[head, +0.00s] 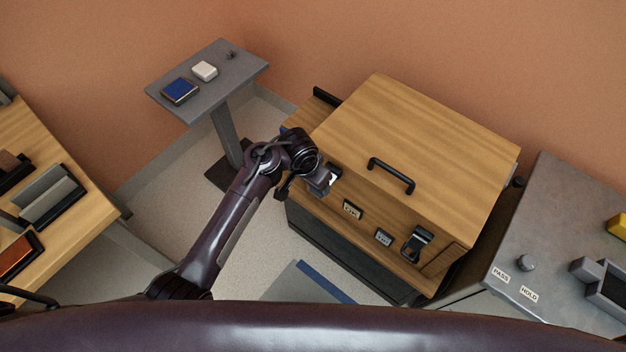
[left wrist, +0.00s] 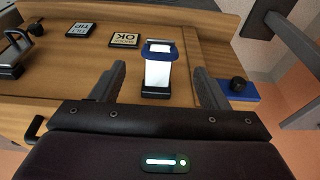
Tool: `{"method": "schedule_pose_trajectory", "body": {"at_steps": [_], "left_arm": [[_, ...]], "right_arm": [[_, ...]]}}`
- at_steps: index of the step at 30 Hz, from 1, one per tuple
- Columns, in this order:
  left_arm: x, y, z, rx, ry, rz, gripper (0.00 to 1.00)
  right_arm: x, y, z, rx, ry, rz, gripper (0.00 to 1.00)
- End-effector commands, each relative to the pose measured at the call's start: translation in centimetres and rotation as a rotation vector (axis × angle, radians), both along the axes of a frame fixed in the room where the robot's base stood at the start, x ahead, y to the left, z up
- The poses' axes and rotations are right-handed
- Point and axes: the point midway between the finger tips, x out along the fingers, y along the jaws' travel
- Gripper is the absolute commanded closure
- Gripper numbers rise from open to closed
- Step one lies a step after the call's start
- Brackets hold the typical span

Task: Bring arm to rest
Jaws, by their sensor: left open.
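My left arm reaches up from the lower left in the head view. Its gripper (head: 325,183) is at the left end of the front face of a wooden case (head: 430,135). In the left wrist view the gripper (left wrist: 160,72) is open, one finger on each side of a white latch-like piece with a blue top (left wrist: 158,72) on a black base. I see gaps on both sides of that piece; its depth relative to the fingertips is unclear. A black latch (head: 417,243) is at the right of the same face. My right gripper is not in view.
A grey stand (head: 223,82) holds a blue and a white block. A wooden bench (head: 75,215) is at left, a grey counter (head: 560,220) at right. Floor beside the arm is open.

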Motion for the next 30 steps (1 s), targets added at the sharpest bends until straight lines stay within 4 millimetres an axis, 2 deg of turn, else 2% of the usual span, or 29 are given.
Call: {"method": "schedule_pose_trajectory", "body": {"at_steps": [11, 14, 17, 20, 24, 26, 27, 29, 30], "left_arm": [[0.0, 0.0, -0.1, -0.001, 0.001, 0.001, 0.32], [-0.7, 0.2, -1.7, -0.013, 0.018, 0.012, 0.32], [-2.3, 0.8, -5.5, -0.045, 0.056, 0.045, 0.32], [-5.2, 1.9, -11.0, -0.083, 0.101, 0.1, 0.32], [-10.8, 4.5, -19.3, -0.118, 0.146, 0.197, 0.32], [-13.7, 6.0, -22.6, -0.119, 0.158, 0.239, 0.32], [-15.8, 7.1, -24.7, -0.115, 0.162, 0.267, 0.32], [-19.0, 8.8, -27.5, -0.103, 0.166, 0.303, 0.32], [-21.3, 10.0, -29.2, -0.092, 0.168, 0.325, 0.32]], "right_arm": [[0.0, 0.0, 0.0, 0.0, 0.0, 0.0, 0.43], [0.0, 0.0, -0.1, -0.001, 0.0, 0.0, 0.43], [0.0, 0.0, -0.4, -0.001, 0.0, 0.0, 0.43], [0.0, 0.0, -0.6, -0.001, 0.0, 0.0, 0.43], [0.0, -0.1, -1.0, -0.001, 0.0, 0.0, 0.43], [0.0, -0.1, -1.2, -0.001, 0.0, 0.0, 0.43], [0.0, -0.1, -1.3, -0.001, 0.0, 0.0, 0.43], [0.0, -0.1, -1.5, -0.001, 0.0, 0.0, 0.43], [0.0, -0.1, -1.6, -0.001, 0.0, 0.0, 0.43]]}}
